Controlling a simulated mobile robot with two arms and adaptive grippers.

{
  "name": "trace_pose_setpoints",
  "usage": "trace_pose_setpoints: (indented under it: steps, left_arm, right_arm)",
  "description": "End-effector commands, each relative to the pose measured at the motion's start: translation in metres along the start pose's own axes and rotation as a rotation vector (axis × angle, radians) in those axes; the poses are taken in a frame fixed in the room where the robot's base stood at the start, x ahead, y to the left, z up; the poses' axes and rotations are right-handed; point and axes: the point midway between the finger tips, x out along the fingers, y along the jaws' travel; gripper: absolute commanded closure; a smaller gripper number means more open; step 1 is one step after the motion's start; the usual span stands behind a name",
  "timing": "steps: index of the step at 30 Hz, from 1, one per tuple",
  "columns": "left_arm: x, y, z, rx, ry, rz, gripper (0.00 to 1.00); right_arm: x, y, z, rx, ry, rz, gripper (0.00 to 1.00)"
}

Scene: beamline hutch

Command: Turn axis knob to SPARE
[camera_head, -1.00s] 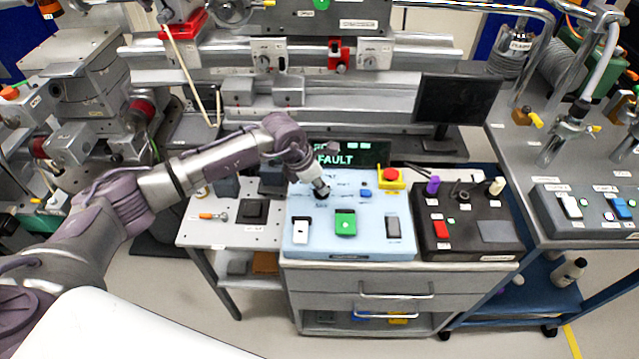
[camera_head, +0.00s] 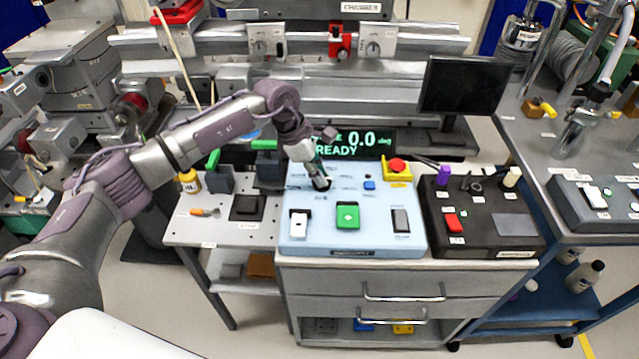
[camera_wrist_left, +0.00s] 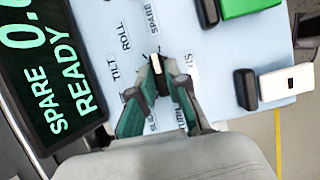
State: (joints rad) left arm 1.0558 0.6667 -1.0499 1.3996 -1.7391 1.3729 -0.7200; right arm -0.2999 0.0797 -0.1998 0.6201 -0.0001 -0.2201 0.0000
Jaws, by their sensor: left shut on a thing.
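The axis knob (camera_wrist_left: 158,66) is black with a pale pointer mark on the light blue panel (camera_head: 375,228). In the left wrist view the mark faces up, toward the SPARE label (camera_wrist_left: 153,18); TILT and ROLL labels lie to its left. My left gripper (camera_wrist_left: 157,84) is shut on the knob, one finger on each side. In the head view my left gripper (camera_head: 318,182) is at the panel's upper left and mostly hides the knob. The display (camera_head: 352,142) behind reads READY and 0.0; in the left wrist view the display (camera_wrist_left: 50,75) also reads SPARE. My right gripper is not in view.
The panel also bears a green button (camera_head: 347,215), a white switch (camera_head: 299,224), a dark switch (camera_head: 400,220) and a red stop button (camera_head: 397,166). A black control box (camera_head: 480,235) stands to its right. A perforated side table (camera_head: 190,230) is at left.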

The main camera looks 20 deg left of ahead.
Motion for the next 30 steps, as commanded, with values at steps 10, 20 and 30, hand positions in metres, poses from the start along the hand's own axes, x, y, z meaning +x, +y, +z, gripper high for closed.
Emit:
trace_pose_setpoints:
  steps: [10,20,30]
  left_arm:
    - [0.001,0.002,0.000,0.132,-0.001,-0.052,1.00]
    - [-0.001,0.002,0.000,0.157,0.000,-0.063,1.00]
    - [-0.001,0.002,0.000,0.156,0.000,-0.062,0.64]
  right_arm:
    - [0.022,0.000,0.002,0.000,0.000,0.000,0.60]
    - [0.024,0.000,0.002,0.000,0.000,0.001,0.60]
    - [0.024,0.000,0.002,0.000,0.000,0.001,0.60]
